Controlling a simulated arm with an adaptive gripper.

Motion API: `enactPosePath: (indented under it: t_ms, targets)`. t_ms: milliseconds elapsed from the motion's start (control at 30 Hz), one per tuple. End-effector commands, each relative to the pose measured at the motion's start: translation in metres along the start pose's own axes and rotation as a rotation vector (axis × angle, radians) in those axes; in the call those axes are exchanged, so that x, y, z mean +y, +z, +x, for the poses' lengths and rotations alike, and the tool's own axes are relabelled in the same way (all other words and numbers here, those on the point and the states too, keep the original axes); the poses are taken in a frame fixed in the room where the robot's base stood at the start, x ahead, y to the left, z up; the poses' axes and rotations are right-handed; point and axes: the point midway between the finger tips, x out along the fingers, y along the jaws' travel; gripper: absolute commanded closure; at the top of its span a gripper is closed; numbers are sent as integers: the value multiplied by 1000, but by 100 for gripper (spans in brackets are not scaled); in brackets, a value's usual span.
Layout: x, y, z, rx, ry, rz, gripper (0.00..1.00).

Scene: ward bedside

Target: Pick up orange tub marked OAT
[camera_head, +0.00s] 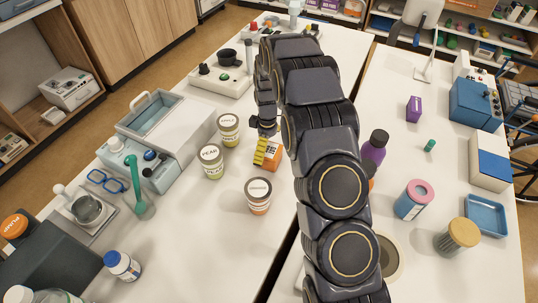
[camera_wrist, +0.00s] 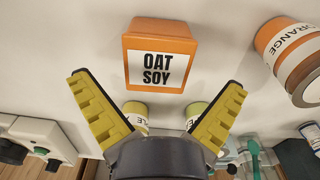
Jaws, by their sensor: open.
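The orange tub (camera_wrist: 160,35) is box-shaped, with a white label reading OAT SOY facing my wrist camera. In the head view the tub (camera_head: 275,158) stands on the left white table near its right edge, partly hidden behind my gripper (camera_head: 261,150). In the wrist view my gripper (camera_wrist: 158,82) is open, its yellow ridged fingers spread wide. The tub appears ahead of the gap between the fingertips. Nothing is held, and the tub looks apart from both fingers.
Jars marked PEAR (camera_head: 212,163) and APPLE (camera_head: 228,131) stand left of the tub; an ORANGE jar (camera_head: 258,197) stands in front. A purple bottle (camera_head: 375,148) stands right, across the gap between tables. The left table's front middle is clear.

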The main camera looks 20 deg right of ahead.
Motion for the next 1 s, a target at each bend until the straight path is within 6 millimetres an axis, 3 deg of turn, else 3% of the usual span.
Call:
enactPosePath:
  t_ms: [200,467,600,800,1000]
  targets:
    - [2,4,34,-4,-6,0,0]
    - [3,3,39,0,-1,0,0]
    - [3,3,39,-1,-1,0,52]
    - [3,3,38,-1,-1,0,62]
    - [3,3,38,-1,-1,0,63]
